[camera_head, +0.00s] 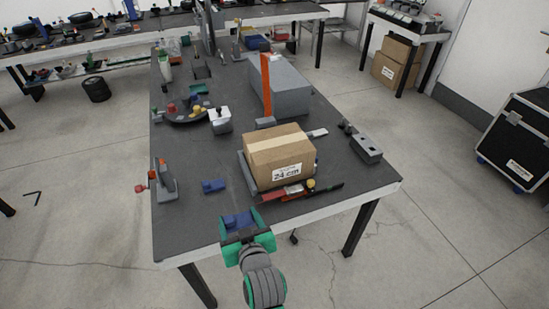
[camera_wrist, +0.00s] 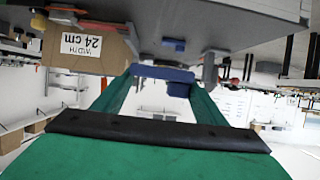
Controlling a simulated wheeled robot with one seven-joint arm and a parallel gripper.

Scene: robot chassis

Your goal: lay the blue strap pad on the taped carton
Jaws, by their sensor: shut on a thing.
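The taped carton (camera_head: 278,160) is a brown box with a pale tape strip on top and a "24 cm" label. It stands on the table, up and right of my gripper in the head view, and upside down at upper left in the wrist view (camera_wrist: 85,47). My green gripper (camera_head: 243,224) is at the table's front edge, shut on the blue strap pad (camera_head: 237,220). The pad spans the fingertips in the wrist view (camera_wrist: 163,74); the fingers hide part of it. The pad is apart from the carton.
A small blue block (camera_head: 213,185) lies on the dark table (camera_head: 225,160) left of the carton. A red and black tool (camera_head: 290,192) lies before the carton. A grey box (camera_head: 278,88) with an orange upright stands behind, a grey clamp (camera_head: 163,182) at left.

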